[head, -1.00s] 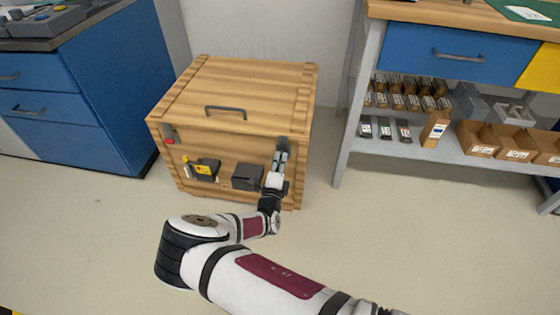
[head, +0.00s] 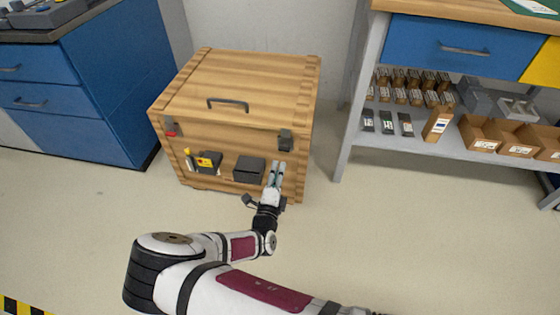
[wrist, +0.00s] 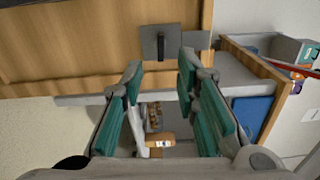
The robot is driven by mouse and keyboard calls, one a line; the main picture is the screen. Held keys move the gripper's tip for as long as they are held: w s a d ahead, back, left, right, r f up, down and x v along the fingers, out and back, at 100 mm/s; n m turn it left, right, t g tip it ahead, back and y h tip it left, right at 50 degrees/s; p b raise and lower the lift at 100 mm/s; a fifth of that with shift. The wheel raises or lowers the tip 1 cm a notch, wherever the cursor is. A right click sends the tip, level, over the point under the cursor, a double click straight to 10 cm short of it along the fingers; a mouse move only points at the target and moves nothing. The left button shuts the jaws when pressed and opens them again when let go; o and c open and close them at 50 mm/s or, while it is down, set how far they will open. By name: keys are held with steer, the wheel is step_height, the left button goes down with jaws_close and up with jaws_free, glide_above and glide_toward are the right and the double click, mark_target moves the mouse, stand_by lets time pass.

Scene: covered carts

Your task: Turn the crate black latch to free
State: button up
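The wooden crate (head: 225,118) stands on the floor with its lid down. The black latch (head: 285,140) is at the upper right of its front face. In the wrist view the latch shows as a dark lever (wrist: 160,46) on a grey plate (wrist: 178,40), beyond my fingertips. A red latch (head: 171,131) is at the upper left of the front. My gripper (head: 277,166) is below the black latch, in front of the crate. In the wrist view my gripper (wrist: 160,76) is open, with nothing between its teal-padded fingers and clear of the latch.
A dark box (head: 249,169) and a black-and-yellow item (head: 207,161) are at the crate's front. A blue cabinet (head: 85,95) stands to the left. A workbench with a shelf (head: 430,145) of boxes stands to the right. The floor in front is open.

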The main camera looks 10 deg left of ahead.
steer(key=shift+s+a, duration=0.1)
steer(key=shift+s, duration=1.8)
steer(key=shift+r, duration=0.1)
